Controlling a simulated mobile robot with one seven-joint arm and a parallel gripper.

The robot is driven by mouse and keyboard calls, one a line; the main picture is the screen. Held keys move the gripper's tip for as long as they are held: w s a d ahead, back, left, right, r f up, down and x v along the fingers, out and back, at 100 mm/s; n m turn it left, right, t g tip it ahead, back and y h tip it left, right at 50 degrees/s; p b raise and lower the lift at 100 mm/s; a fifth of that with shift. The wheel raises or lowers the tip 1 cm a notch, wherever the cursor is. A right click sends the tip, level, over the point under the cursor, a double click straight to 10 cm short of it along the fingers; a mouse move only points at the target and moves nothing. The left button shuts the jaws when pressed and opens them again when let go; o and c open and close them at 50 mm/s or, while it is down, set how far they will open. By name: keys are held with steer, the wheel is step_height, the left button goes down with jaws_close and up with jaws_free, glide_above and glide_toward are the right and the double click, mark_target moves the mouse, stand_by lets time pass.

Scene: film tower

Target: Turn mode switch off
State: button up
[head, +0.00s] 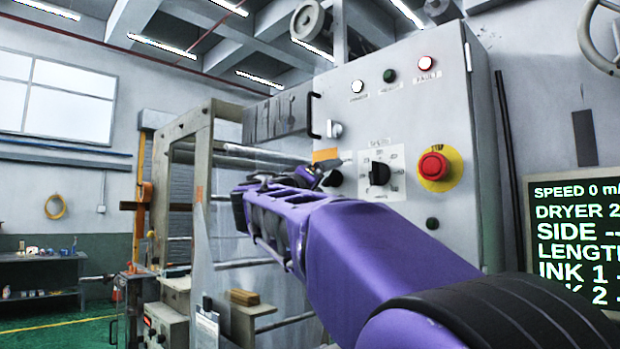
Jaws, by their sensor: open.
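A grey control cabinet (455,85) carries a black rotary switch (379,173) on a white plate with marks around it. The knob's handle looks about upright; the marks are too small to read. My gripper (335,170) is at the end of my purple arm, just left of the white plate, in front of the cabinet. It is open with nothing visible in it, and apart from the rotary switch in the picture. A dark part beside the fingers may be another knob; I cannot tell.
A red stop button (433,166) on a yellow disc sits right of the switch. A silver knob (334,130) and black handle (314,115) are above my gripper. White, green and red lamps (390,76) line the top. A display (575,245) stands at right.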

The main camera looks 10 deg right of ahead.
steer(key=shift+c, duration=0.2)
jaws_close()
stand_by(0.3)
steer(key=n+y, duration=0.1)
steer(key=n, duration=0.3)
steer(key=shift+r+y, duration=0.1)
steer(key=shift+y, duration=0.3)
steer(key=n+y, duration=0.1)
steer(key=n, duration=0.2)
steer(key=n+g+y, duration=0.1)
steer(key=n, duration=0.1)
steer(key=shift+r+n, duration=0.1)
steer(key=shift+n, duration=0.3)
steer(key=n+g, duration=0.2)
steer(key=n, duration=0.1)
steer(key=shift+n, duration=0.4)
steer(key=shift+r+n+g, duration=0.1)
steer(key=shift+n+g, duration=0.6)
steer(key=shift+n, duration=0.4)
steer(key=shift+n+g, duration=0.4)
steer(key=shift+n, duration=0.3)
